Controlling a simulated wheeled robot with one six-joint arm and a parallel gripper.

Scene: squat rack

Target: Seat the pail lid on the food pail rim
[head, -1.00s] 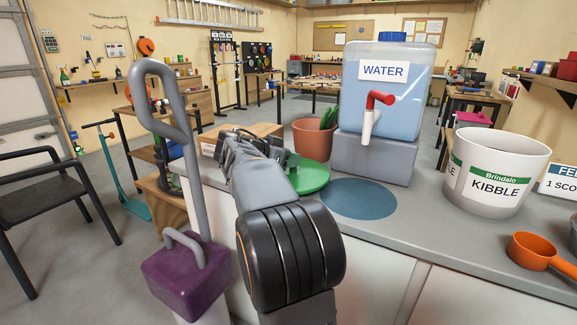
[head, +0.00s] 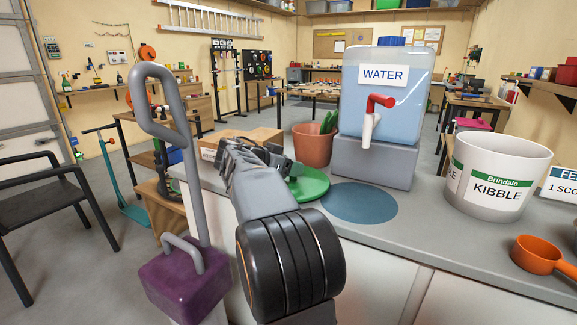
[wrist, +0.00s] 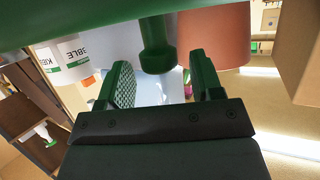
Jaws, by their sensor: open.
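The green pail lid (head: 312,188) lies on the grey counter beside the blue disc.
A water tank (head: 392,105) with a red tap stands on a grey block (head: 375,162) behind the blue disc (head: 360,202). A terracotta pot (head: 313,146) is behind the lid. An orange scoop (head: 538,254) lies before the pail. A purple weight (head: 185,278) with a tall handle stands front left.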

